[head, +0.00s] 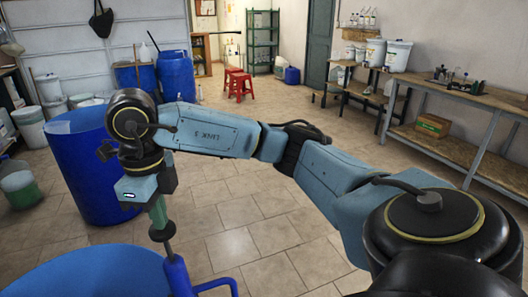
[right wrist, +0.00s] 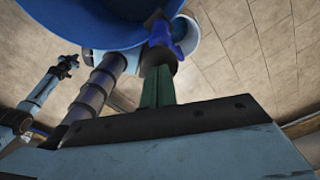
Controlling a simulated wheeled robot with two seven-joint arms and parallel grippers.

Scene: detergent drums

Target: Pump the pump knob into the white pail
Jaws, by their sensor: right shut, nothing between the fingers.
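My right gripper (head: 158,215) reaches across from the right and points down, its green fingers shut and empty. The dark pump knob (head: 162,233) is right below the fingertips, on a thin grey rod. In the right wrist view the fingers end at the knob (right wrist: 157,56); I cannot tell touching from a small gap. The blue pump (head: 178,275) has a spout bending right at the lower edge. A pale round thing (right wrist: 188,27) beside the pump in the right wrist view may be the white pail. My left gripper is not clear; part of that arm seems to show there.
A blue drum (head: 85,270) fills the lower left, and another large blue drum (head: 85,185) stands behind it. The tiled floor in the middle is clear.

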